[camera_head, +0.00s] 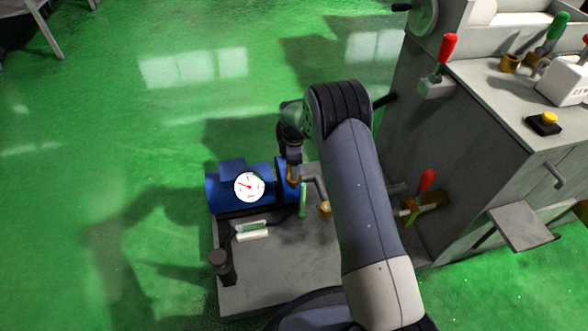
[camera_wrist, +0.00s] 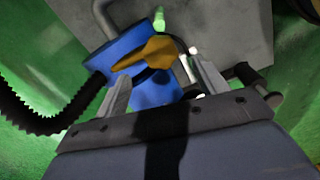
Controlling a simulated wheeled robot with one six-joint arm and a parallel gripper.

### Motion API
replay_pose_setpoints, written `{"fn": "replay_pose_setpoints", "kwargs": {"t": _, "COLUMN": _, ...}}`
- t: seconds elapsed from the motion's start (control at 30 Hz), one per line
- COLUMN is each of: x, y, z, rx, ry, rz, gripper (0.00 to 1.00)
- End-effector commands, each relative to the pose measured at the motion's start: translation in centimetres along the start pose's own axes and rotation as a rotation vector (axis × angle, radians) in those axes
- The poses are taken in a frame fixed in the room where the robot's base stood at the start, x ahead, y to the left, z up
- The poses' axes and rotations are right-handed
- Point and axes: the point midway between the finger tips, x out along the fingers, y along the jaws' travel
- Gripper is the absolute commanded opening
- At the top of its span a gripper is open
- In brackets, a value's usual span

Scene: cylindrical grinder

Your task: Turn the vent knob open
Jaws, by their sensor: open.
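A yellow wing-shaped knob (camera_wrist: 148,52), which looks like the vent knob, sits on a blue body in the wrist view. It lies slanted, its narrow end toward the left. My gripper (camera_wrist: 161,72) is open, with one grey finger on each side below the knob. The knob shows between and just beyond the fingertips; I cannot tell whether they touch it. In the head view my gripper (camera_head: 293,168) points down at the right end of the blue unit (camera_head: 226,190), and my arm hides part of that area.
The blue unit carries a round white gauge (camera_head: 249,187) and stands on a grey plate (camera_head: 265,285). A green handle (camera_head: 303,199) and a black hose (camera_wrist: 40,122) are close by. The grey machine (camera_head: 455,150) with red-handled levers stands at right. Green floor at left is clear.

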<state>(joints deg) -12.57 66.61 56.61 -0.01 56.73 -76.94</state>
Motion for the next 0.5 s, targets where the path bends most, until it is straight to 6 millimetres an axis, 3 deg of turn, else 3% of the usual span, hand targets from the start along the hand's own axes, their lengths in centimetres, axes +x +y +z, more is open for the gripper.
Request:
{"fn": "replay_pose_setpoints", "kwargs": {"t": 0.03, "x": -1.3, "y": 0.0, "z": 0.0, "rx": 0.0, "ry": 0.0, "rz": 0.001, "gripper": 0.68}}
{"fn": "replay_pose_setpoints", "kwargs": {"t": 0.2, "x": -3.1, "y": 0.0, "z": 0.0, "rx": 0.0, "ry": 0.0, "rz": -0.001, "gripper": 0.68}}
{"fn": "replay_pose_setpoints", "kwargs": {"t": 0.5, "x": -3.5, "y": 0.0, "z": 0.0, "rx": 0.0, "ry": 0.0, "rz": -0.001, "gripper": 0.68}}
